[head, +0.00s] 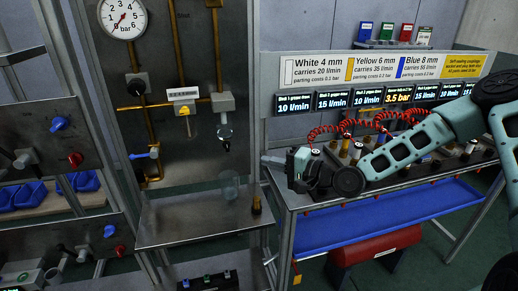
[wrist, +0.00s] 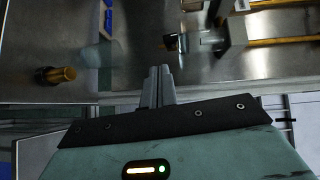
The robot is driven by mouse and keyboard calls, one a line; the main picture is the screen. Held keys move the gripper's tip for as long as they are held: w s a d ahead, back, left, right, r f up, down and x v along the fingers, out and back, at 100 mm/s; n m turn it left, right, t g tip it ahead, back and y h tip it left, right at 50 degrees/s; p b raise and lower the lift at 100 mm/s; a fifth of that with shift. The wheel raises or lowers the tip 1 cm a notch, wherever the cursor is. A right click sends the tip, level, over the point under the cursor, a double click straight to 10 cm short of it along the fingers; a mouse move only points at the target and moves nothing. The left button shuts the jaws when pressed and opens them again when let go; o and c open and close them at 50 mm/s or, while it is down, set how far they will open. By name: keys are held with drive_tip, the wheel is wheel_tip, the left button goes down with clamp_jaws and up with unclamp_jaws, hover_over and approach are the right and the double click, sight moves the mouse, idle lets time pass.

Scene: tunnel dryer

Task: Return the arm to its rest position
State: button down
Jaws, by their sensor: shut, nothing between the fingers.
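My gripper (head: 270,159) is at the end of my teal arm, which reaches in from the right in the head view. Its fingers point left, in front of the frame post between the gauge panel and the hose bench. In the wrist view the two fingers (wrist: 158,82) are together, with nothing between them. The gripper appears clear of the clear cup (head: 230,184) and the brass fitting (head: 256,204) on the steel shelf (head: 190,222). The brass fitting also shows in the wrist view (wrist: 55,75).
The hose bench (head: 290,200) with red coiled hoses (head: 320,131) and several displays lies behind and below my arm. A pressure gauge (head: 123,18) and brass pipes (head: 178,40) are on the panel at left. A blue tray (head: 330,233) sits under the bench.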

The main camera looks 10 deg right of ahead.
drive_tip(key=s+a+f+n+g+h+b, duration=0.1)
drive_tip(key=s+a+f+n+g+h, duration=0.2)
drive_tip(key=s+n+g, duration=0.3)
drive_tip(key=s+a+f+n+g+h, duration=0.3)
drive_tip(key=s+a, duration=0.1)
drive_tip(key=s, duration=0.3)
drive_tip(key=s+d+r+n+g+h, duration=0.1)
drive_tip(key=s+r+n+h, duration=0.1)
drive_tip(key=s, duration=0.5)
drive_tip(key=s+d+r+n+g+h, duration=0.1)
drive_tip(key=s+r+n+h, duration=0.1)
drive_tip(key=s+r, duration=0.2)
drive_tip(key=s+d+r+n+g+h+b, duration=0.1)
drive_tip(key=s+r, duration=0.3)
drive_tip(key=s, duration=0.6)
drive_tip(key=shift+d+n+h, duration=0.2)
drive_tip(key=shift+n+h, duration=0.2)
drive_tip(key=shift+n, duration=0.5)
